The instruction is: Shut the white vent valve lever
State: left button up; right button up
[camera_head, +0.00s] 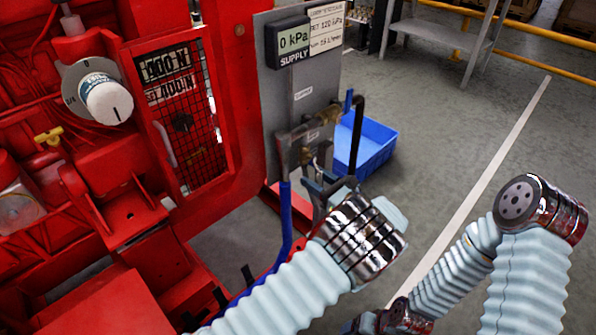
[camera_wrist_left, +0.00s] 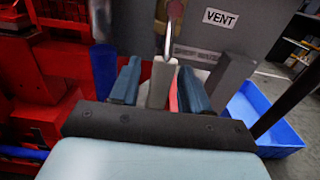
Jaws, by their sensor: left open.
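In the left wrist view, a pale whitish lever (camera_wrist_left: 160,84) points down towards me from a shiny metal stem (camera_wrist_left: 172,28). A plate labelled VENT (camera_wrist_left: 221,18) is beside it on the grey panel. My left gripper (camera_wrist_left: 159,68) is open, with one blue-grey finger on each side of the lever and visible gaps between. In the head view my left gripper (camera_head: 314,186) is low at the panel's valve fittings (camera_head: 303,146), partly behind my wrist. The white lever cannot be made out there. My right arm is at the lower right; its gripper does not show.
The grey panel (camera_head: 305,82) carries a SUPPLY gauge (camera_head: 288,42) reading 0 kPa. Red machinery (camera_head: 110,200) fills the left, with a white knob (camera_head: 105,99). A blue bin (camera_head: 378,143) is on the floor behind the fittings. Blue and dark pipes run close to the gripper.

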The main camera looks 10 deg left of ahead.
pick_arm(q)
jog(key=shift+w+a, duration=0.3)
jog(key=shift+a, duration=0.1)
grip_shut()
pick_arm(e)
jog(key=shift+w+a, duration=0.25)
jog(key=shift+a, duration=0.15)
pick_arm(q)
jog(key=shift+s+a+r+m+p, duration=0.1)
jog(key=shift+s+a+m+p, duration=0.2)
jog(key=shift+s+m+p, duration=0.45)
jog(key=shift+s+a+r+m+p, duration=0.15)
jog(key=shift+a+m+p, duration=0.25)
jog(key=shift+m, duration=0.8)
jog(key=shift+s+a+r+m+p, duration=0.15)
jog(key=shift+s+m+p, duration=0.25)
jog(key=shift+m+p, duration=0.4)
pick_arm(e)
jog(key=shift+r, duration=1.75)
pick_arm(q)
grip_release()
jog(key=shift+a+f, duration=0.1)
